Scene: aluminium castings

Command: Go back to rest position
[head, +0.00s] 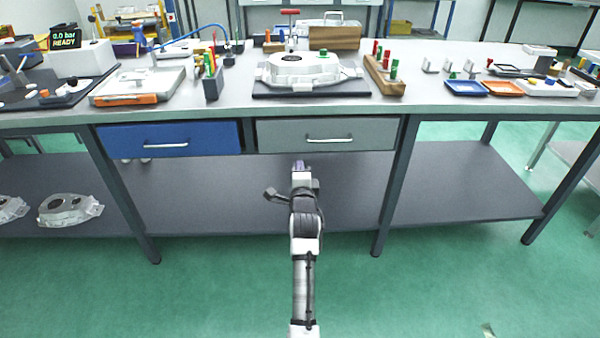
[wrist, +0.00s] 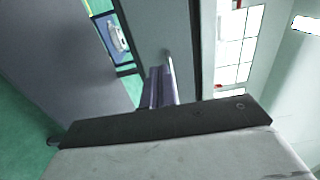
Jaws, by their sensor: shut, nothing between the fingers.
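My arm reaches forward from the bottom middle of the head view. My gripper (head: 302,165) is at its far end, in front of the bench and just below the drawer fronts in the picture. The gripper is shut and empty. In the wrist view the narrow purple-grey fingers (wrist: 160,88) show close together behind a dark bar and a pale body that fill the lower part. Nothing is held between them.
The workbench (head: 440,100) has a closed blue drawer (head: 170,139) and a closed grey drawer (head: 327,134). A casting (head: 304,68) sits on a dark mat on top. Castings (head: 70,209) lie on the lower shelf at left. The green floor (head: 440,290) before the bench is mostly clear.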

